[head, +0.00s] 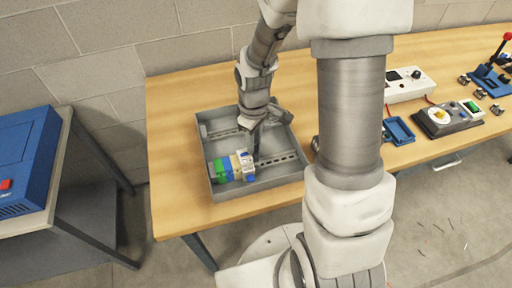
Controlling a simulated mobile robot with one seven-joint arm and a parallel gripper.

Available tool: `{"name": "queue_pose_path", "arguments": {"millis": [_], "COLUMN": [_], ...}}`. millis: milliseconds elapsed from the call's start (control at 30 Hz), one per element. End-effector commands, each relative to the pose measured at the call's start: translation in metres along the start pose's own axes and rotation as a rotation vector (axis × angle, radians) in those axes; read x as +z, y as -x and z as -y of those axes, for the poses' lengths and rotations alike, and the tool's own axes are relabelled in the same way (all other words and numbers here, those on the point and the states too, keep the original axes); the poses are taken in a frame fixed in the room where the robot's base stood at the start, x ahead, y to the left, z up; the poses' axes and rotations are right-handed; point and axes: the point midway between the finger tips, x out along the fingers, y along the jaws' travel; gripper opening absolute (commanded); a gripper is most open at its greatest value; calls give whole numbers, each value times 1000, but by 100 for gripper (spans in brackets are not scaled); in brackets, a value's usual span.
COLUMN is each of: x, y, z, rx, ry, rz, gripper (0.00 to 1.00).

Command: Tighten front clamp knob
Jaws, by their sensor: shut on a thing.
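My gripper (252,150) points down into a shallow grey tray (215,192) at the left of the wooden bench. Its jaws are shut on a small part at the right end of a row of blocks, where the clamp knob seems to be. The jaws hide the knob, so its shape and how tight it is cannot be told. The row has a green block (222,169), a yellowish block (236,165) and a white end piece with blue bits (247,167). It sits along the front slotted rail (283,159).
A second rail (222,133) lies farther back in the tray. My arm link covers the middle of the bench. To the right are a blue tray (399,131), a white box (410,86) and a dial unit (440,118). A blue machine (25,155) stands on the side table at left.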

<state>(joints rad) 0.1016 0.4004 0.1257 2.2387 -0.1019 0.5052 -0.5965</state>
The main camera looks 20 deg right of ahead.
Motion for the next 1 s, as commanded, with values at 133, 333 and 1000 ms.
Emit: {"name": "queue_pose_path", "arguments": {"millis": [133, 333, 1000], "x": [-2, -2, 0], "y": [-2, -2, 0], "z": [3, 4, 2], "rx": [-3, -5, -3], "ry": [-198, -469, -946], "rz": [0, 2, 4], "gripper": [0, 0, 86]}}
